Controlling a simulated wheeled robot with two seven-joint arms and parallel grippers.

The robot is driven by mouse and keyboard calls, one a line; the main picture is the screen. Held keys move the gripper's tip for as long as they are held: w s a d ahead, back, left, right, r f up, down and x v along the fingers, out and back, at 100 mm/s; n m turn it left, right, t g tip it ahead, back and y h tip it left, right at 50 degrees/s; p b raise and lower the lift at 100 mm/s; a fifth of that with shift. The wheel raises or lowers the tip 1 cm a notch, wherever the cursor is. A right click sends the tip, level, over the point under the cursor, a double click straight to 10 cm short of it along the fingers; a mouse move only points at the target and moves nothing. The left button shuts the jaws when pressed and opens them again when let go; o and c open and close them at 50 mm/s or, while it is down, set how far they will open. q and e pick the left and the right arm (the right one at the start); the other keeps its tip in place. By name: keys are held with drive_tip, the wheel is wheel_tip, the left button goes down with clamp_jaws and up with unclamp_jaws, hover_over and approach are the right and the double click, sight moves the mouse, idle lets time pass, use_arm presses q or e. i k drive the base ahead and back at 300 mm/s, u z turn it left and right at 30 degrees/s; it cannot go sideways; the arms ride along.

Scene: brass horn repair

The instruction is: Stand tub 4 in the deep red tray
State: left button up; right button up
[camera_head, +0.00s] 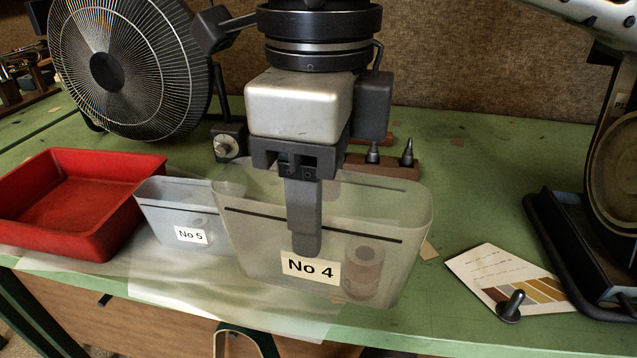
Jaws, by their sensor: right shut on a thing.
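Tub 4 (235,240) is a clear, milky tub with a black line below its rim and a white "No 4" label. A brownish hollow cylinder (364,272) shows through its right side. My right gripper (306,245) points down and is shut on the tub's near wall. One finger shows in front of the wall, just above the label; the other is hidden. I cannot tell whether the tub's base touches the bench. The deep red tray (75,192) lies at the left and looks empty. My left gripper is out of view.
Tub 5 (165,222), clear and labelled "No 5", stands between the tray and tub 4. A fan (107,70) stands behind. A block with metal tips (390,165), a colour card (505,280) and a black-framed machine (570,255) are to the right on the green bench.

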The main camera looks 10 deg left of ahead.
sight(85, 207)
drive_tip(key=u, duration=0.1)
drive_tip(key=k, duration=0.45)
drive_tip(key=u, duration=2.05)
drive_tip(key=i, duration=1.35)
drive_tip(key=z, duration=0.55)
